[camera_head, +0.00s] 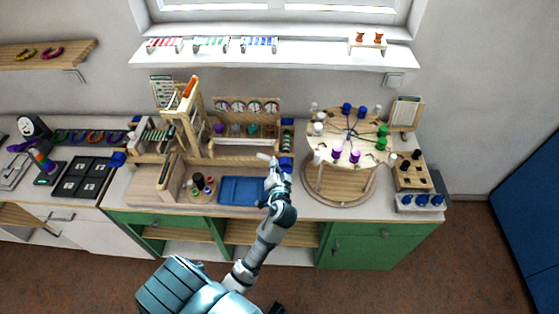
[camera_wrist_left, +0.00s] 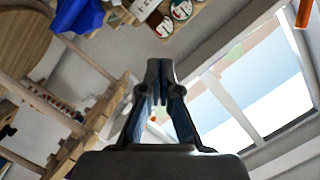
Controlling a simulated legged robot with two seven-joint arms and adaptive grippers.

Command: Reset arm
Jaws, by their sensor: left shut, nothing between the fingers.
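My left arm reaches up from the bottom of the head view over the green-fronted counter. Its gripper (camera_head: 267,160) is raised near the front of the wooden bead shelf, just above the blue tray (camera_head: 240,190) as seen in the picture. In the left wrist view the gripper (camera_wrist_left: 160,70) points up toward the window, its fingertips together with nothing between them. My right gripper does not show in either view.
A round wooden stand (camera_head: 340,184) with several coloured spools is to the right of my arm. The wooden bead shelf (camera_head: 246,148) is behind it. A white wall shelf (camera_head: 310,52) hangs above. The floor (camera_head: 420,270) at right is clear.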

